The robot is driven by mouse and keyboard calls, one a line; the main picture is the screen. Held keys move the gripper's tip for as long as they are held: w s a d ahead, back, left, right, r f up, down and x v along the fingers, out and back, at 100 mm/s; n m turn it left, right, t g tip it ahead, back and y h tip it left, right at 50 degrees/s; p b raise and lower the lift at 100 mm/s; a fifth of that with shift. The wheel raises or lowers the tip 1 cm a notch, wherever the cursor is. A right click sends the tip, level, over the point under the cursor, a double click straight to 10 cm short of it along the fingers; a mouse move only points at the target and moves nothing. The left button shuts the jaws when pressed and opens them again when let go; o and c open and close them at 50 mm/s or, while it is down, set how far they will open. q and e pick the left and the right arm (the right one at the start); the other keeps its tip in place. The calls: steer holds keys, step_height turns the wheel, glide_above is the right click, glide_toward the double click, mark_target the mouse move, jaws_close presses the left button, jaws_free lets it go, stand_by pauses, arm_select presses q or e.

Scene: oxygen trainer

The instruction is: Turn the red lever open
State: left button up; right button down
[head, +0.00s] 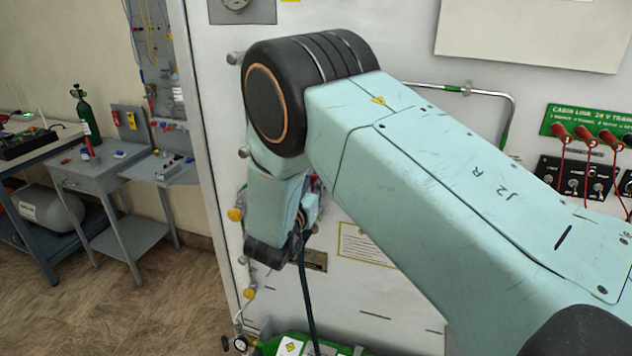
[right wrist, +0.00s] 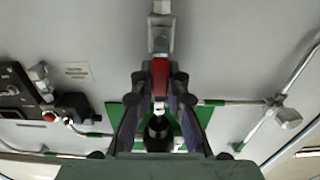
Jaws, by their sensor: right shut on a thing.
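The red lever (right wrist: 160,72) is in the upper middle of the right wrist view, in line with a grey metal fitting (right wrist: 161,30) on the pale panel. My right gripper (right wrist: 160,84) has one dark finger on each side of the lever and is shut on it. A dark round part and a green plate (right wrist: 196,112) lie behind the fingers. In the head view my own right arm covers the lever and most of the gripper. My left gripper is in neither view.
The pale panel (head: 400,280) carries yellow knobs, a bent metal pipe (head: 510,110) and a green-labelled switch block (head: 590,123) with red plugs. A green cylinder (head: 290,346) lies below. Small tables (head: 105,175) stand left, with bare floor between.

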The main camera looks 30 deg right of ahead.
stand_by(0.4)
steer(key=c, duration=1.3)
jaws_free()
steer(key=shift+w, duration=0.1)
